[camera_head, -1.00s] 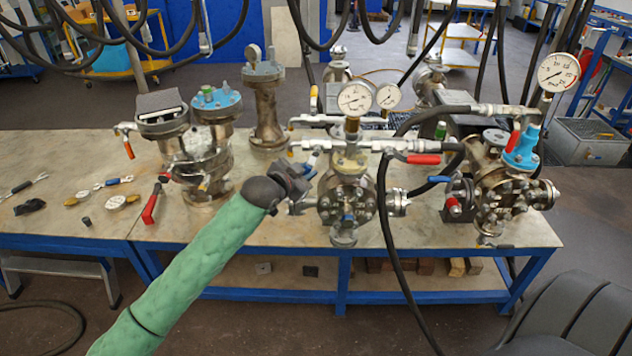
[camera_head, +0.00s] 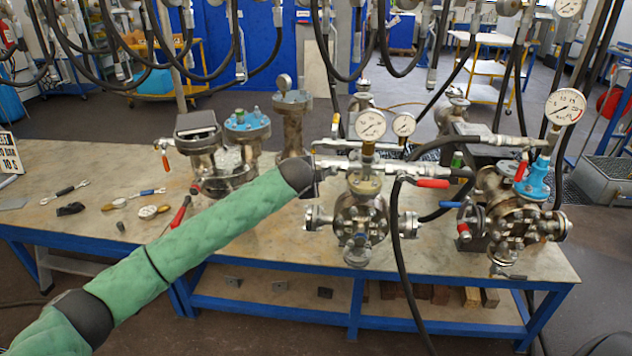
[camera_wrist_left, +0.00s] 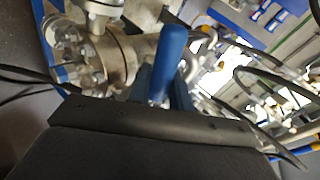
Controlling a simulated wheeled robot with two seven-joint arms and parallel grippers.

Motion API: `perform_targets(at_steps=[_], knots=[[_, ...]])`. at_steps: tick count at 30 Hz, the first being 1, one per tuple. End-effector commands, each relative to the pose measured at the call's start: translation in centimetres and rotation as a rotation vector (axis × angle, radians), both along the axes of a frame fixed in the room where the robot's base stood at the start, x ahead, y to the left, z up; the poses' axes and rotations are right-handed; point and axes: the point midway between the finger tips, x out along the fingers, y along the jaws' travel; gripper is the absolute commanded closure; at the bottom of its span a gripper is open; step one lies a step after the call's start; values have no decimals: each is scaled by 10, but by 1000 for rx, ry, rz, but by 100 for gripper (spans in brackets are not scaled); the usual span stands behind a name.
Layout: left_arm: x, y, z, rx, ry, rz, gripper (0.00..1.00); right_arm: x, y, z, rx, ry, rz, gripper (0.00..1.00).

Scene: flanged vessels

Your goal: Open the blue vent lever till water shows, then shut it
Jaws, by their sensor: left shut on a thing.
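The blue vent lever (camera_wrist_left: 170,55) stands up between the fingers of my left gripper (camera_wrist_left: 163,88) in the left wrist view, and the gripper is shut on it. A flanged metal vessel (camera_wrist_left: 115,55) is just to the left there. In the head view my left arm reaches from the lower left to the middle vessel (camera_head: 355,215). Its dark wrist end (camera_head: 301,176) hides the fingers and the lever. A gauge (camera_head: 370,125) stands on top of that vessel. I see no water, and the vent's outlet is not clear. My right gripper is not in view.
A right vessel (camera_head: 505,215) with a blue neck stands close by, and a black hose (camera_head: 393,260) hangs over the bench front. Left vessels (camera_head: 245,130) stand behind my arm. Wrenches (camera_head: 65,194) and small parts lie on the bench's (camera_head: 90,160) left.

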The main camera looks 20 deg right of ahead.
Motion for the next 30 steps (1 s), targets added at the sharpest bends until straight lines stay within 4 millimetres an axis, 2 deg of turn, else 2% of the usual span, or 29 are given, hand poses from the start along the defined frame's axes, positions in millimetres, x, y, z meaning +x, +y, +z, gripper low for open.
perform_targets(at_steps=[5, 16, 30], knots=[[1, 1, 8, 97, -61, 1, 100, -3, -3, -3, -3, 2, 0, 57], [1, 1, 14, 197, -124, 0, 100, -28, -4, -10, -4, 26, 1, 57], [1, 1, 14, 208, -129, 0, 100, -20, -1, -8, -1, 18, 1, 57]])
